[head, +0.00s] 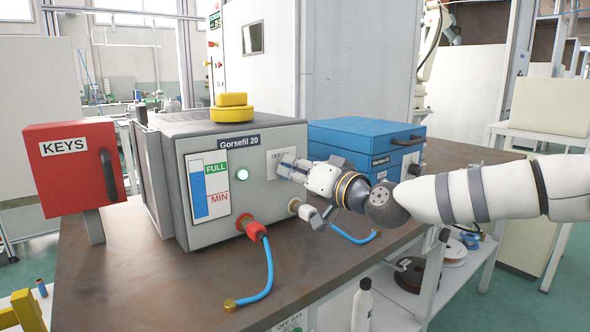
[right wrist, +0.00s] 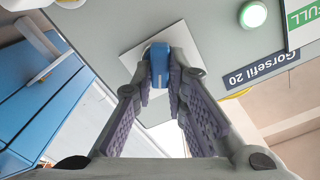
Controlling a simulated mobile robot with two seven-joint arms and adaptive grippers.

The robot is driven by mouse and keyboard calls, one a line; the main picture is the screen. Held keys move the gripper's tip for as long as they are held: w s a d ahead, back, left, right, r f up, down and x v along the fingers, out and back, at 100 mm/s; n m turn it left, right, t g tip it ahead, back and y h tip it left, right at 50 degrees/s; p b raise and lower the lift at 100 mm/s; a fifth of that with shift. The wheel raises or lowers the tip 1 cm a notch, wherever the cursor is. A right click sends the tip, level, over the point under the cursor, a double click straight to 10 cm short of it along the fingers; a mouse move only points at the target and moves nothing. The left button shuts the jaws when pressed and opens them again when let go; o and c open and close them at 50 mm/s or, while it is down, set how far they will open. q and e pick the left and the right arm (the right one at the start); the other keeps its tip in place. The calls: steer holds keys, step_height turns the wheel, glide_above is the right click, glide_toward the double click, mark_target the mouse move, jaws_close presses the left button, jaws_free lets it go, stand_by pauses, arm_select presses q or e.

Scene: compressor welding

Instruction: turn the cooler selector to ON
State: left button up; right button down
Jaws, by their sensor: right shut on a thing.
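The grey cooler box labelled "Gorsefil 20" (head: 165,135) stands on the brown workbench. Its selector has a pale square plate (head: 272,158) with part of an "OFF" label showing; the ON mark is hidden. My right gripper (head: 284,168) reaches in from the right and is at the plate. In the right wrist view, the gripper (right wrist: 161,88) is shut on the blue selector knob (right wrist: 159,58), with one finger on each side. The knob's exact setting cannot be told. A green lamp (head: 242,173) glows left of the plate. My left gripper is not in view.
A red KEYS box (head: 75,165) stands at the left. A blue case (head: 365,140) is close behind my right gripper. Hose fittings (head: 254,231) with blue hoses stick out below the selector. A yellow knob (head: 232,106) is on top of the cooler.

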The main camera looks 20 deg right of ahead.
steer(key=c, duration=1.6)
jaws_free()
steer(key=shift+w, duration=0.1)
steer(key=v, duration=1.2)
